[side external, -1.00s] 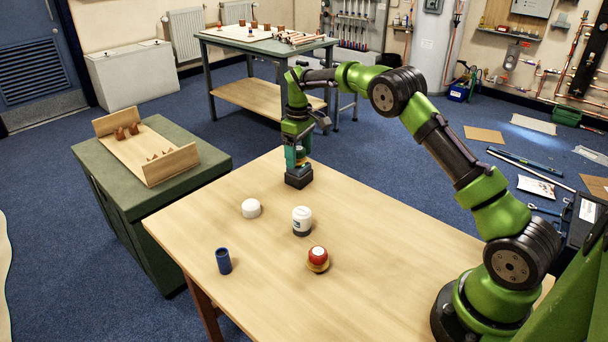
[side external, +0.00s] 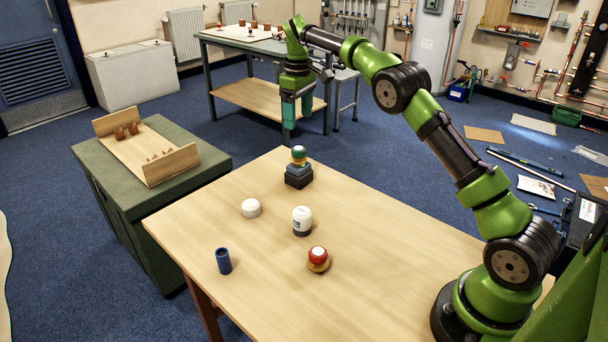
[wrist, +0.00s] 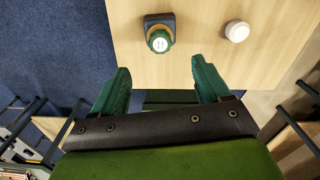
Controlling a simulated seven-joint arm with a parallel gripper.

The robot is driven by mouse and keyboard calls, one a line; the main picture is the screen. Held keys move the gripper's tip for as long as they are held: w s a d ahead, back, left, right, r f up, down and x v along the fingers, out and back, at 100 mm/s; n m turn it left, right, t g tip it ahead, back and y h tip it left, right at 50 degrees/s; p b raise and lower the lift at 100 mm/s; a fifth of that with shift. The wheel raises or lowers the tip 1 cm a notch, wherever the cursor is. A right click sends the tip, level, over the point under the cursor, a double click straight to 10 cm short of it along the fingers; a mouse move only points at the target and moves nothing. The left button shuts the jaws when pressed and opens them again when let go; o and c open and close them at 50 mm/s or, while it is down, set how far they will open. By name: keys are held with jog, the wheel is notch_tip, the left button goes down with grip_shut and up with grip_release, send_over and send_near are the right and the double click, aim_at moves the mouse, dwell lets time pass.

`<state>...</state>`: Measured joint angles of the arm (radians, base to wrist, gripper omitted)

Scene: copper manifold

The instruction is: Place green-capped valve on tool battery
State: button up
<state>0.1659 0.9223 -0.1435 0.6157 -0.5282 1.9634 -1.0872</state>
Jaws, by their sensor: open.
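The green-capped valve (side external: 298,155) stands upright on top of the dark tool battery (side external: 298,178) at the far corner of the wooden table. In the wrist view the valve's green cap with a white top (wrist: 159,42) covers part of the battery (wrist: 152,21). My gripper (side external: 289,128) is raised above and behind the battery, apart from the valve. In the wrist view my gripper (wrist: 163,75) shows its two green fingers spread wide with nothing between them.
On the table (side external: 370,240) stand a white cap (side external: 251,208), a white-and-dark container (side external: 302,221), a red-topped valve (side external: 318,259) and a blue cylinder (side external: 223,261). A green bench (side external: 205,170) with a wooden rack (side external: 145,152) is at left. The table's right part is clear.

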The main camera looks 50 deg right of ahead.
jog(key=s+a+r+m+t+y, duration=0.1)
jog(key=s+a+r+t, duration=0.1)
jog(key=s+a+r, duration=0.35)
jog(key=s+a+r+m+t, duration=0.2)
jog(key=s+a+r, duration=0.1)
jog(key=s+r, duration=0.5)
jog(key=s+a+f+m+t, duration=0.1)
jog(key=s+a+f, duration=0.2)
jog(key=s, duration=0.6)
jog(key=s+a+f+m+t+y, duration=0.1)
jog(key=s+f, duration=0.4)
jog(key=s, duration=0.5)
jog(key=a+m+t, duration=0.1)
jog(key=a, duration=0.1)
jog(key=shift+a, duration=0.4)
